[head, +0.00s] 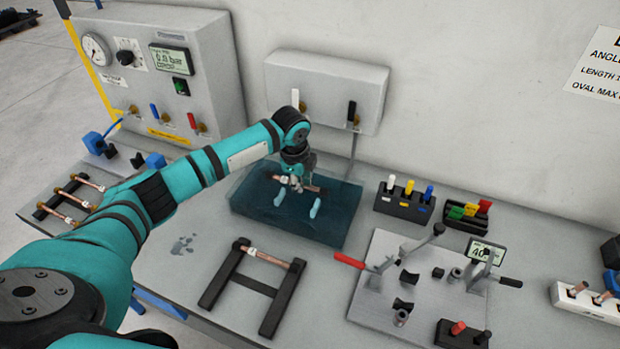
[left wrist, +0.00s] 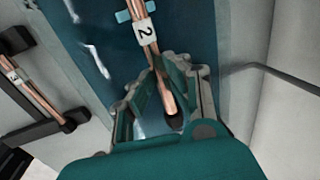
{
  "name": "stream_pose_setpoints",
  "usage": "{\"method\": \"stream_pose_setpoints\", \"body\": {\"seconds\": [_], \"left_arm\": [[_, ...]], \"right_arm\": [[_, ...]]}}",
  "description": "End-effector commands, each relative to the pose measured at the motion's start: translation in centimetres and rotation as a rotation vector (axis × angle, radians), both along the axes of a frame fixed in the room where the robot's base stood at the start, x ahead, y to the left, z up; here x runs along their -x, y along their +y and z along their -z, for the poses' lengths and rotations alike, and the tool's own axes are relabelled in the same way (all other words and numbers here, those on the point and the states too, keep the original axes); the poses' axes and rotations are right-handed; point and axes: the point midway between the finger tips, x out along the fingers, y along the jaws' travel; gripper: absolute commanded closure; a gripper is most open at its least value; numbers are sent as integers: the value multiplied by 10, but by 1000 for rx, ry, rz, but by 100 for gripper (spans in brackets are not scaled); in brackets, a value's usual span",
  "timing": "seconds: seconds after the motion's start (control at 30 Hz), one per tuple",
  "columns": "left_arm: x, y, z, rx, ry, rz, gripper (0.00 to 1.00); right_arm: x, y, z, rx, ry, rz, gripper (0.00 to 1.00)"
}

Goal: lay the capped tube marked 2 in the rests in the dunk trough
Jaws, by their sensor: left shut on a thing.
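The copper tube marked 2 (left wrist: 147,33) is gripped in my left gripper (left wrist: 156,95), whose fingers close on both sides of it; its near end looks dark. In the head view, my left gripper (head: 297,184) points down over the back part of the dunk trough (head: 246,200), a dark blue water-filled tray. The tube lies crosswise there, partly hidden by the fingers. Light blue pieces (head: 315,208) show in the trough, and one (left wrist: 124,15) shows beside the tube in the left wrist view. I cannot tell whether the tube touches the rests. My right gripper is out of view.
A black stand (head: 281,299) holds another copper tube (head: 267,258), marked 3 in the left wrist view (left wrist: 35,90). A rack of tubes (head: 72,203) is at the left. A wall box (head: 326,90) stands behind the trough; a metal fixture plate (head: 385,250) is at its right.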

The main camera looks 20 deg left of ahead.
Motion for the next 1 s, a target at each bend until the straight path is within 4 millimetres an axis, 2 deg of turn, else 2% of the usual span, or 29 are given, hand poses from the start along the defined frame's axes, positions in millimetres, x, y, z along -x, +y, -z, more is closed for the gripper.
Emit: {"method": "stream_pose_setpoints", "body": {"seconds": [0.37,0.6,1.0], "left_arm": [[0,1,0,0,-1,4,100],[1,2,-2,-3,-5,5,100],[0,1,41,-2,-5,4,100]], "right_arm": [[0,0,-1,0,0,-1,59],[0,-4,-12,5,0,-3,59],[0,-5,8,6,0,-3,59]]}}
